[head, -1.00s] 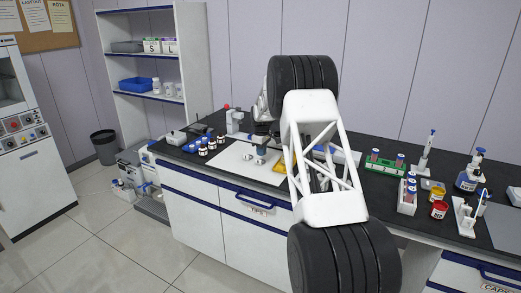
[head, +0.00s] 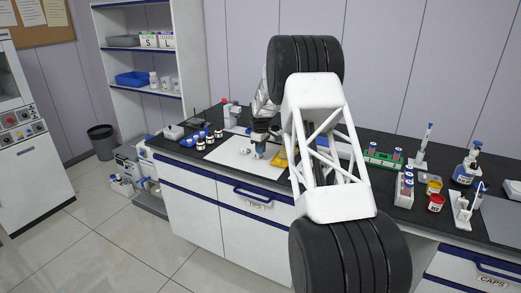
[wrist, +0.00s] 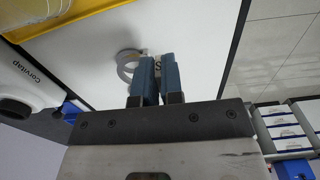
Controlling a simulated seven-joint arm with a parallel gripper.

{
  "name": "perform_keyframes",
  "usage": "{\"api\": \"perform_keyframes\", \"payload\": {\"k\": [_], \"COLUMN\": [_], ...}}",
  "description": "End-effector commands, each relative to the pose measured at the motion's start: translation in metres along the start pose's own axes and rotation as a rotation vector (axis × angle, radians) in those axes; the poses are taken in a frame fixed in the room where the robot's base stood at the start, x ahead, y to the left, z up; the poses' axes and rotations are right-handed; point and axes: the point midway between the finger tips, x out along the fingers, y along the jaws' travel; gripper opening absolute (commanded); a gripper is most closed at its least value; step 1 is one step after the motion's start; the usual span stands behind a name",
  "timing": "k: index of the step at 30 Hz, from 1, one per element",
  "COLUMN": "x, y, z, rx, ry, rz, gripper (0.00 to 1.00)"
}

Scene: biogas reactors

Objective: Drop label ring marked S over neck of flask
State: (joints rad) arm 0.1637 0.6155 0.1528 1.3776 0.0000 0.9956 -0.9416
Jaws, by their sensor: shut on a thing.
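My gripper (wrist: 158,80), with blue fingers, is shut on the label ring (wrist: 126,66) in the wrist view. A white tab with a black S shows between the fingertips, and the grey open loop sticks out to the left over the white mat (wrist: 200,40). In the head view my gripper (head: 260,138) is small, low over the mat, and partly hidden by my own arm. I cannot make out the flask or its neck clearly in either view.
A yellow tray (wrist: 75,18) lies beside the mat. A white device marked Corvitap (wrist: 22,80) stands at the left of the wrist view. Green and white tube racks (head: 382,160) are on the right.

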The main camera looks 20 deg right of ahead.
Motion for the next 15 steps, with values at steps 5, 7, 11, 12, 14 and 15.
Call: {"api": "perform_keyframes", "payload": {"k": [5, 7, 11, 12, 14, 15], "x": [0.0, 0.0, -0.002, -0.004, -0.008, -0.012], "y": [0.0, 0.0, 0.002, 0.003, 0.006, 0.009], "z": [0.0, 0.0, 0.002, 0.003, 0.006, 0.009], "rx": [0.0, 0.0, 0.0, 0.0, 0.0, 0.0], "ry": [0.0, 0.0, 0.0, 0.0, 0.001, 0.001], "rz": [0.0, 0.0, 0.0, 0.001, 0.001, 0.001], "gripper": [0.0, 0.0, 0.0, 0.0, 0.0, 0.0]}}
